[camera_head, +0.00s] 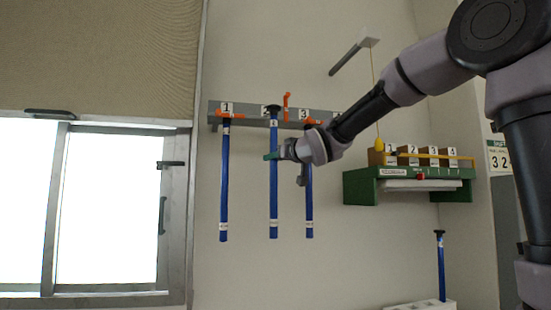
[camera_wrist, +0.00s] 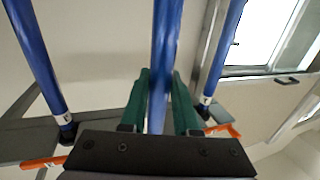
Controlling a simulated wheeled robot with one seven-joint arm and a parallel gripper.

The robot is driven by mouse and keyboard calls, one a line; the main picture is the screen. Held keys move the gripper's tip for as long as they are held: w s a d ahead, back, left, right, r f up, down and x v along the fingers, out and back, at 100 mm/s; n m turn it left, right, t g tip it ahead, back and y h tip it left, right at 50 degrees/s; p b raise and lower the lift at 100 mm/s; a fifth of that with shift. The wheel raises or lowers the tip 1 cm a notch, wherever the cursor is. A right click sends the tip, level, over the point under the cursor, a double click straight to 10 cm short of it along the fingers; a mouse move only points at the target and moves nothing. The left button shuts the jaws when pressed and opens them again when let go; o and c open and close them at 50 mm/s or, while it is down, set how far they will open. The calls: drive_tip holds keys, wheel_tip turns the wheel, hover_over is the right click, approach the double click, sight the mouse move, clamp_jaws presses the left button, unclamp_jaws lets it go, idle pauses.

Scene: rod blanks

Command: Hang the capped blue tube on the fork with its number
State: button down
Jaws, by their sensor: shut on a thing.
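The capped blue tube (camera_head: 273,200) hangs upright in my gripper (camera_head: 270,155), whose green fingers are shut on its upper part. Its black cap is level with the rail (camera_head: 255,118), in front of the spot labelled 2. I cannot tell whether it rests in that fork or is just in front; its own number is too small to read. The orange latch (camera_head: 287,100) by fork 2 stands upright. In the wrist view the held tube (camera_wrist: 166,45) runs between the green fingers, with one tube on either side.
Blue tubes hang at fork 1 (camera_head: 225,185) and fork 3 (camera_head: 309,215), their orange latches lying flat. My arm hides the rail's right end. A green shelf (camera_head: 360,187) with numbered boxes is at right. Another capped blue tube (camera_head: 441,270) stands in a white block (camera_head: 420,305).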

drive_tip(key=w+a+f, duration=0.1)
drive_tip(key=w+a, duration=0.1)
drive_tip(key=w, duration=0.5)
drive_tip(key=shift+w, duration=0.15)
idle(0.7)
drive_tip(key=shift+a+f, duration=0.1)
drive_tip(key=shift+f, duration=0.05)
drive_tip(key=c, duration=0.6)
unclamp_jaws()
